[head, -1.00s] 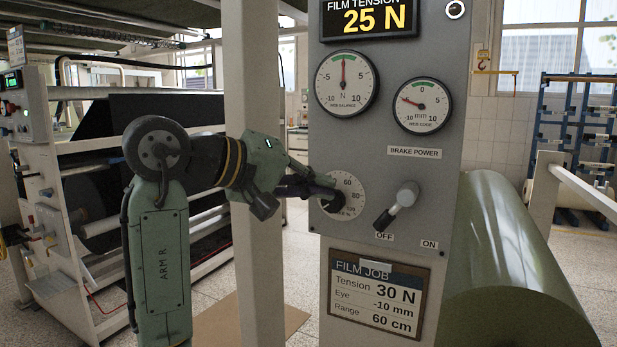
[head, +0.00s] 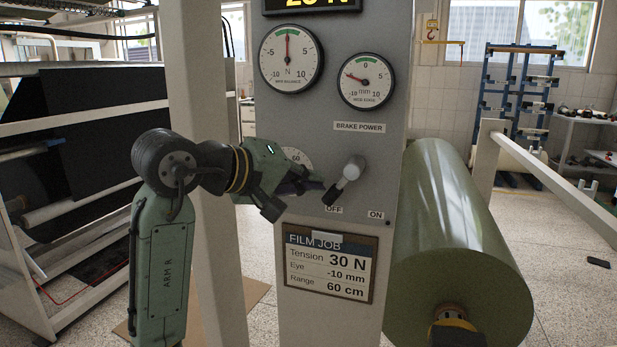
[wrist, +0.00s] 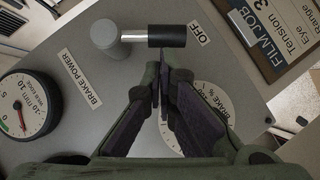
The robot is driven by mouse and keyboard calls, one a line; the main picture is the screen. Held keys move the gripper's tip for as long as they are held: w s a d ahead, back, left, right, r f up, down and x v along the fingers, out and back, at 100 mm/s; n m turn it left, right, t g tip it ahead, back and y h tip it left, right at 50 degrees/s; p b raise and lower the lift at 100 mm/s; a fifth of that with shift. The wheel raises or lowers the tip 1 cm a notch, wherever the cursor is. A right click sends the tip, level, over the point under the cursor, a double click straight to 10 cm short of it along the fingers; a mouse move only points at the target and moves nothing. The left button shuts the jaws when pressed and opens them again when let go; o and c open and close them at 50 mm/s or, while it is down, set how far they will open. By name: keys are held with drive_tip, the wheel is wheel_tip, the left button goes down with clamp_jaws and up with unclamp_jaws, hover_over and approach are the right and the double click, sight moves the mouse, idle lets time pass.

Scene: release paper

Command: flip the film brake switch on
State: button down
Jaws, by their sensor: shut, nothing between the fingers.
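The brake power switch is a lever (head: 345,178) with a grey hub, a metal shaft and a black grip, on the grey panel. Its black grip points down-left toward the OFF label (head: 334,210); the ON label (head: 376,215) is to the right. In the wrist view the lever's black grip (wrist: 167,36) lies just beyond my fingertips. My gripper (head: 318,186) is shut and empty, with its tips just left of the grip in the head view. I cannot tell whether they touch it. My gripper partly covers the brake percent dial (head: 297,155).
Two gauges (head: 291,58) sit above the switch. The film job card (head: 330,267) hangs below it, reading tension 30 N. A large green film roll (head: 455,240) is right of the panel. A pale post (head: 205,120) stands behind my arm.

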sight(325, 198)
drive_tip(key=shift+d+f+n+t+h+b, duration=0.2)
drive_tip(key=shift+f+n+t+h+b, duration=0.1)
drive_tip(key=shift+f+n+h, duration=0.35)
idle(0.3)
drive_tip(key=n, duration=0.1)
drive_tip(key=d+f+n+h, duration=0.1)
drive_tip(key=f+n+h, duration=0.1)
drive_tip(key=shift+s+d+f+t, duration=0.1)
drive_tip(key=shift+s+d+t, duration=0.1)
drive_tip(key=shift+s+t, duration=0.1)
drive_tip(key=d+n+t, duration=0.1)
drive_tip(key=n, duration=0.1)
drive_tip(key=d+f+n+t+h+p, duration=0.1)
drive_tip(key=n, duration=0.1)
drive_tip(key=s+d+n+t+h, duration=0.1)
drive_tip(key=d+n, duration=0.1)
drive_tip(key=n, duration=0.1)
drive_tip(key=shift+s+f+t+p, duration=0.1)
drive_tip(key=shift+f+t+p, duration=0.2)
drive_tip(key=shift+f+p, duration=0.1)
drive_tip(key=shift+d, duration=0.1)
drive_tip(key=shift+f, duration=0.15)
